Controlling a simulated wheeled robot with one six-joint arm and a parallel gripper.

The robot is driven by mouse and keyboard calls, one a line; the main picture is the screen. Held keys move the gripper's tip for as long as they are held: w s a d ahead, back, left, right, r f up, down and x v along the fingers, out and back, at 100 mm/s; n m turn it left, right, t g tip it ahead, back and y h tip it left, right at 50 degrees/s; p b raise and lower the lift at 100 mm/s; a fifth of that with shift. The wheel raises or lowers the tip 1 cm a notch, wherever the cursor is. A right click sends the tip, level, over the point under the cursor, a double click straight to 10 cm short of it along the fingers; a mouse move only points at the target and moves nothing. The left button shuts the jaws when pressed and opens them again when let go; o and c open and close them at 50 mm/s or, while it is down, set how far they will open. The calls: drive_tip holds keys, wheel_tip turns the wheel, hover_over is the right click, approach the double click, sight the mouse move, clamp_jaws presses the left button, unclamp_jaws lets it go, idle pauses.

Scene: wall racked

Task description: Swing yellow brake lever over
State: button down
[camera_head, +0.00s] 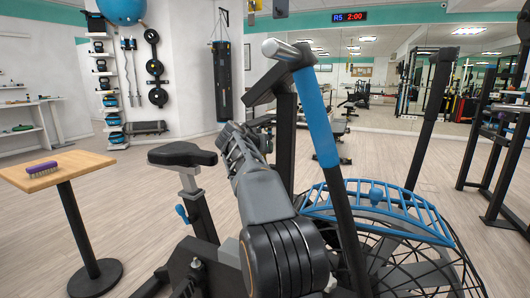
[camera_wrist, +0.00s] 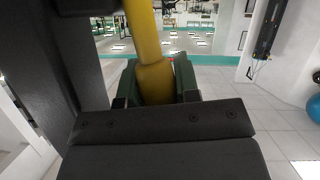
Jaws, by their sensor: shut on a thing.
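The yellow brake lever (camera_wrist: 146,38) runs down from the top edge of the wrist view, with a thicker lower part between the fingers. My gripper (camera_wrist: 157,83) is shut on this thicker part, with a dark green finger on each side. The lever's lower end is hidden by the gripper body. In the head view I cannot make out any yellow lever. My arm reaches away from the camera there, and its far end and the gripper are hidden among the dark bike parts.
An exercise bike with a blue-and-grey handle (camera_head: 317,115), a saddle (camera_head: 182,154) and a blue-topped fan cage (camera_head: 410,222) stands close around my arm. A small table (camera_head: 75,165) holding a purple brush (camera_head: 41,169) is at left. Open floor lies beyond.

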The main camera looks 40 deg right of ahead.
idle(0.6)
drive_tip(key=c, duration=0.8)
unclamp_jaws()
drive_tip(key=shift+s, duration=0.1)
drive_tip(key=shift+c, duration=0.2)
drive_tip(key=p+v, duration=0.1)
drive_tip(key=v, duration=1.2)
drive_tip(key=shift+s+a+r+p, duration=0.2)
drive_tip(key=shift+a+p, duration=0.05)
drive_tip(key=shift+p, duration=0.1)
drive_tip(key=s+a+r+n+g+y+p, duration=0.1)
drive_tip(key=s+a+n+y+p, duration=0.4)
drive_tip(key=p, duration=1.2)
drive_tip(key=s+a+r+n+g+y+p, duration=0.1)
drive_tip(key=s+a+r+n+y+p, duration=0.2)
drive_tip(key=s+a+p, duration=1.1)
drive_tip(key=n+y+p, duration=0.3)
drive_tip(key=y+p, duration=0.1)
drive_tip(key=shift+a+r+y, duration=0.3)
drive_tip(key=shift+a+r, duration=0.05)
drive_tip(key=shift+a, duration=0.05)
